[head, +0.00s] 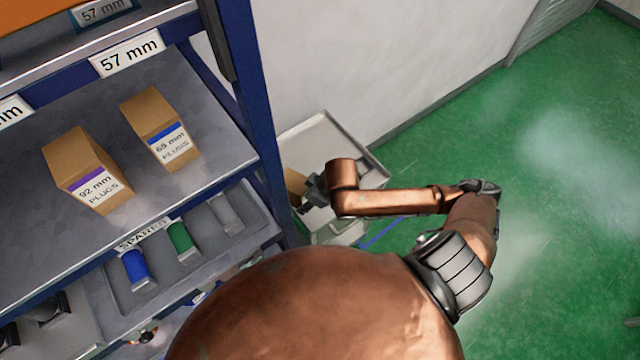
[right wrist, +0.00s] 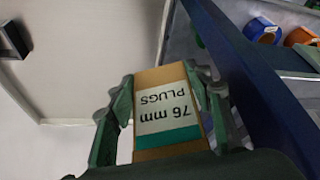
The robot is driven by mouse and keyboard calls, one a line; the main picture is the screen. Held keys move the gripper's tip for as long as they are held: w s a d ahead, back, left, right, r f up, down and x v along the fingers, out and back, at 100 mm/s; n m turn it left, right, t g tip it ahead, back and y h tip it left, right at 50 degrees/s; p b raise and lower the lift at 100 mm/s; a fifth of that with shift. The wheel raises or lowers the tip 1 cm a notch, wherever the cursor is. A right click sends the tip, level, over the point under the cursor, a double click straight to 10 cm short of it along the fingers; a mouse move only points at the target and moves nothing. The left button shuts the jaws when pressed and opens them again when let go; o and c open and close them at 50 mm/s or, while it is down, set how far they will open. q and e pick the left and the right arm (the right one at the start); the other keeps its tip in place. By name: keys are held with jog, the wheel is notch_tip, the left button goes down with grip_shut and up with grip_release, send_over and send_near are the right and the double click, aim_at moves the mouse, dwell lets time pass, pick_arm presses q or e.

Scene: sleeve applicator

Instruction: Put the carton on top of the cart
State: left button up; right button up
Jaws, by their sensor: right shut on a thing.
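A brown carton (right wrist: 168,108) with a white label reading "76 mm PLUGS" and a teal band is between the fingers of my right gripper (right wrist: 165,105) in the right wrist view. The gripper is shut on it. In the head view the carton (head: 295,186) shows partly beside the right gripper (head: 308,190), close to the shelf post. The light grey cart (head: 322,132) stands behind the shelf post, and the carton is over its top. I cannot tell whether the carton touches the cart's surface. My left gripper is not in view.
A blue-framed shelf (head: 262,100) stands left of the cart, its post close to the right gripper. It holds a "92 mm" carton (head: 85,165), a "65 mm" carton (head: 158,125) and a lower tray with colored spools (head: 183,240). Green floor (head: 540,150) is open on the right.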

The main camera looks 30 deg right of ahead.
jog(key=w+d+f, duration=0.2)
jog(key=d, duration=0.1)
jog(key=w+d+f, duration=0.2)
jog(key=d+f, duration=0.1)
jog(key=d, duration=0.1)
jog(key=w+d+f, duration=0.2)
jog(key=d+f, duration=0.1)
jog(key=shift+w+d+f, duration=0.35)
jog(key=shift+d+f, duration=0.15)
jog(key=shift+f, duration=0.15)
jog(key=shift+w+d+f, duration=0.1)
jog(key=shift+f, duration=1.55)
jog(key=o, duration=1.4)
jog(key=shift+f, duration=0.15)
jog(key=v, duration=1.2)
jog(key=shift+p, duration=0.35)
